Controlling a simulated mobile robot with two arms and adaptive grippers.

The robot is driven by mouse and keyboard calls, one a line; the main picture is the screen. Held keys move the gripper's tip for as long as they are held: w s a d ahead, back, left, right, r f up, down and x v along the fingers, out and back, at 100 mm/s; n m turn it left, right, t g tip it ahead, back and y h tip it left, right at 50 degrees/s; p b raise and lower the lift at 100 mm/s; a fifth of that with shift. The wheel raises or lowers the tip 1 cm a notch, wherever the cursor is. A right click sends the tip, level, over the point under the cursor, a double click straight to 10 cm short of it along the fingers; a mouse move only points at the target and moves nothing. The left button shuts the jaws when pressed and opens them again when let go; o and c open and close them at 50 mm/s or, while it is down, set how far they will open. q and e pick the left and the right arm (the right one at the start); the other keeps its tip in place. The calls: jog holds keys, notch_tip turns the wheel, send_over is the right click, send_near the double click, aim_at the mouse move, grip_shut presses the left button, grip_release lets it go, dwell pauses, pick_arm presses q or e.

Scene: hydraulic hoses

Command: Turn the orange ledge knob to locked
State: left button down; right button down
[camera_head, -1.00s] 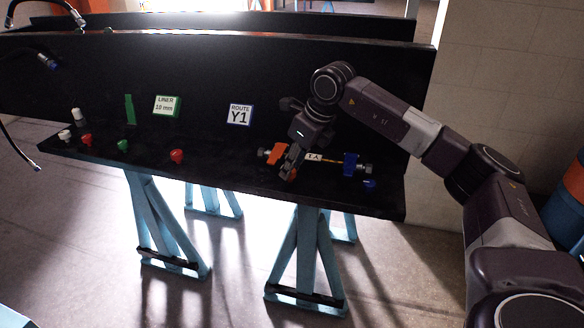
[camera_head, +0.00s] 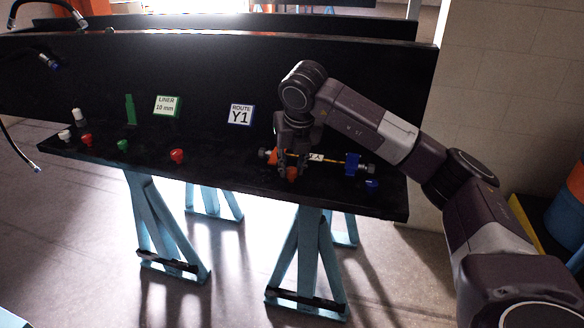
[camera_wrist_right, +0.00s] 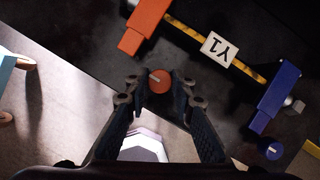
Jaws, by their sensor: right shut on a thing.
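The orange ledge knob (camera_wrist_right: 159,81) is a round knob with a pale pointer line, near the front edge of the black ledge. In the right wrist view it sits between the fingertips of my right gripper (camera_wrist_right: 158,88), which is shut on it from above. The line points left and slightly up in that view. In the head view the orange knob (camera_head: 292,173) shows just below my right gripper (camera_head: 291,166). My left gripper is not in view.
Behind the knob, an orange block (camera_wrist_right: 146,22) and a blue block (camera_wrist_right: 275,97) carry a yellow rod with a Y1 tag (camera_wrist_right: 219,48). A blue knob (camera_wrist_right: 270,148) sits right. Red knobs (camera_head: 177,156) and a green knob (camera_head: 122,145) stand left.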

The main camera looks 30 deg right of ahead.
dwell(0.4)
jog(key=c, duration=1.7)
grip_release()
jog(key=shift+o, duration=0.2)
jog(key=v, duration=1.2)
jog(key=shift+w+a, duration=0.1)
jog(key=shift+a, duration=0.05)
